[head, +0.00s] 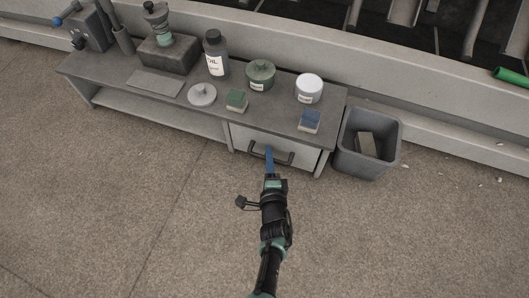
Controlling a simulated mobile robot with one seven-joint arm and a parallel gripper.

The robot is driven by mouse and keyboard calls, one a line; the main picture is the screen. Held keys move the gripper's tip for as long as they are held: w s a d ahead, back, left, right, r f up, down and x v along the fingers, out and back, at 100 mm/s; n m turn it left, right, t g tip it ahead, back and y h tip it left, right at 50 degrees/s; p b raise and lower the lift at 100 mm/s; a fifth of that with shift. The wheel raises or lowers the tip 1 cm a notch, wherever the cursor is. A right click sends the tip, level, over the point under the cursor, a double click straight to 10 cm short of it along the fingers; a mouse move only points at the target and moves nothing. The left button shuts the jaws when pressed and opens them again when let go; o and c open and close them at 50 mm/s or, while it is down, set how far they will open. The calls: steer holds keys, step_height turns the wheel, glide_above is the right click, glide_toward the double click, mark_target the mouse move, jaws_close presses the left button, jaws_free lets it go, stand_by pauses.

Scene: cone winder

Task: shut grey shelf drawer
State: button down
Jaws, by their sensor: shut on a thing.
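The grey shelf (216,106) is a low bench against the ledge. Its drawer (305,161) is at the right end under the top, with a pale front and a dark bar handle (284,161). From this view the front looks about level with the shelf edge; I cannot tell how far the drawer stands out. My gripper (269,154) reaches up from the bottom of the picture, its blue fingers at the left part of the handle. It is shut on the handle. The exact contact is partly hidden by the fingers.
On the shelf top stand an oil bottle (216,58), a green pot (261,75), a white jar (309,88), a green block (237,100) and a blue block (309,121). A grey bin (383,173) stands close right of the drawer. The floor (130,210) in front is clear.

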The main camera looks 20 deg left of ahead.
steer(key=shift+w, duration=0.1)
steer(key=c, duration=0.8)
jaws_free()
steer(key=shift+d, duration=0.1)
steer(key=shift+c, duration=0.2)
steer(key=shift+r, duration=0.1)
steer(key=shift+s+r+p, duration=0.1)
steer(key=shift+s+p, duration=0.2)
steer(key=p+v, duration=0.7)
steer(key=v, duration=0.5)
steer(key=shift+s+d, duration=0.15)
steer(key=shift+s, duration=0.1)
